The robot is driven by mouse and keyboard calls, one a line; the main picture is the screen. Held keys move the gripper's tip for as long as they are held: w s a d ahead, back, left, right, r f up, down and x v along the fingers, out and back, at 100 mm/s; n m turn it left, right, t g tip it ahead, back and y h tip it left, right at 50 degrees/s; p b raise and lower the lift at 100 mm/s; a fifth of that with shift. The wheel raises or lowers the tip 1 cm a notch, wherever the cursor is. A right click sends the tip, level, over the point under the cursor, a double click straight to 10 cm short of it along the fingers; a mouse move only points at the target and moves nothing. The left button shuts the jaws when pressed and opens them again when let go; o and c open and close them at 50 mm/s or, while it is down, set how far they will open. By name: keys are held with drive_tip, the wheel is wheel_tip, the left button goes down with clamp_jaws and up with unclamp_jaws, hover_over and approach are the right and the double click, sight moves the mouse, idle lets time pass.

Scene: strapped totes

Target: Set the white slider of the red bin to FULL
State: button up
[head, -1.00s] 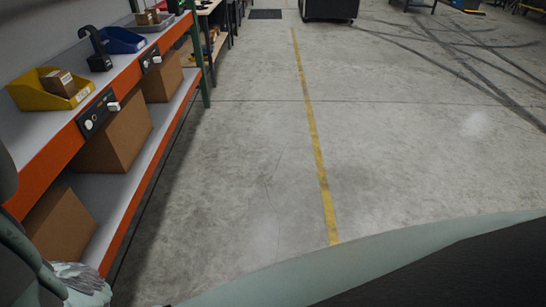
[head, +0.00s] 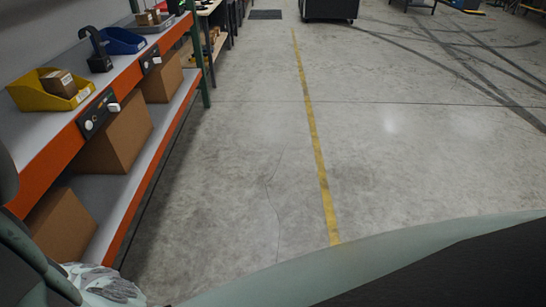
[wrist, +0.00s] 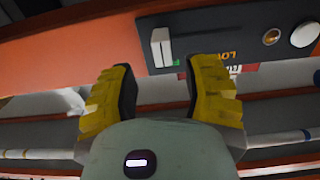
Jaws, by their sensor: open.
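In the wrist view, my gripper (wrist: 163,78) is open and empty, its two yellow ribbed fingers apart below a dark control panel (wrist: 200,38). A white slider (wrist: 161,47) stands on this panel, just beyond the gap between the fingers. A small green mark shows beside the slider. Orange lettering, apparently upside-down LOW, and partly hidden red lettering lie to its right. No contact with the slider is visible. I see no red bin in either view, and cannot tell which bin this panel serves. The gripper cannot be made out in the head view.
In the head view, a yellow bin (head: 35,97) and a blue bin (head: 122,43) sit on the orange-edged shelf. Front panels (head: 97,112) and (head: 150,62) carry white sliders. Cardboard boxes (head: 118,135) stand below.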

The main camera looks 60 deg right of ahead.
drive_tip(key=v, duration=0.8)
drive_tip(key=shift+d, duration=0.2)
drive_tip(key=shift+s+r, duration=0.1)
